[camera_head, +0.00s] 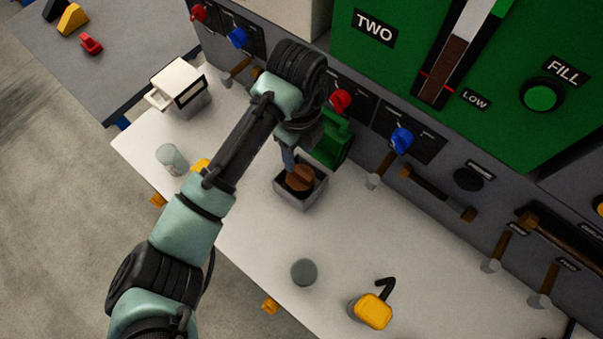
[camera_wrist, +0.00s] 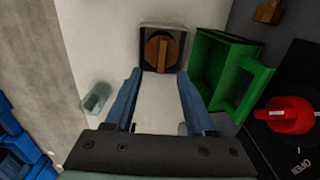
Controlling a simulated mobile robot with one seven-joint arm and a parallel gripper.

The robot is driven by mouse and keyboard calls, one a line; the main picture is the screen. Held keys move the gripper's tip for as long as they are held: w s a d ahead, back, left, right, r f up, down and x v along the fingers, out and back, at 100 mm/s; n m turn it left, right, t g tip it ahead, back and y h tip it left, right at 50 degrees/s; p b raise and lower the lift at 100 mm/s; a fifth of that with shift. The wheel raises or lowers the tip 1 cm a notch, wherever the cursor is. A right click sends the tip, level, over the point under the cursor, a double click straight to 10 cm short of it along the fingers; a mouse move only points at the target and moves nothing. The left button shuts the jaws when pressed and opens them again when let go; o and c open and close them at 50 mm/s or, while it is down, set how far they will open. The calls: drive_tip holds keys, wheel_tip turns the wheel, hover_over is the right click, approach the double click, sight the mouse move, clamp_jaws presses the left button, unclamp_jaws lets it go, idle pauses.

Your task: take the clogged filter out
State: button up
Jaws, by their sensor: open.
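A brown round filter (camera_head: 299,179) with a raised bar across it sits in a grey square housing (camera_head: 309,195) on the white worktop. In the wrist view the brown filter (camera_wrist: 157,51) shows inside the housing's rim (camera_wrist: 145,28) at the top middle. My gripper (camera_head: 289,163) is above the housing, pointing down. Its two blue fingers (camera_wrist: 160,74) are apart, with nothing between them but bare worktop; the filter lies just beyond their tips in that view. I cannot tell the exact gap between tips and filter.
A green open box (camera_head: 333,143) stands beside the housing, close to my gripper. A pale cylinder (camera_head: 172,159), a grey disc (camera_head: 304,272), a yellow can (camera_head: 373,311) and a white box (camera_head: 182,90) stand elsewhere. A red knob (camera_head: 340,101) and levers line the panel. The front worktop has free room.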

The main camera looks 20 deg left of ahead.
sight(300, 172)
wheel_tip(300, 172, down, 8)
drive_tip(key=shift+w+d+f+p, duration=0.1)
drive_tip(key=shift+f+p, duration=0.05)
drive_tip(key=shift+p, duration=0.15)
clamp_jaws()
idle(0.3)
idle(1.2)
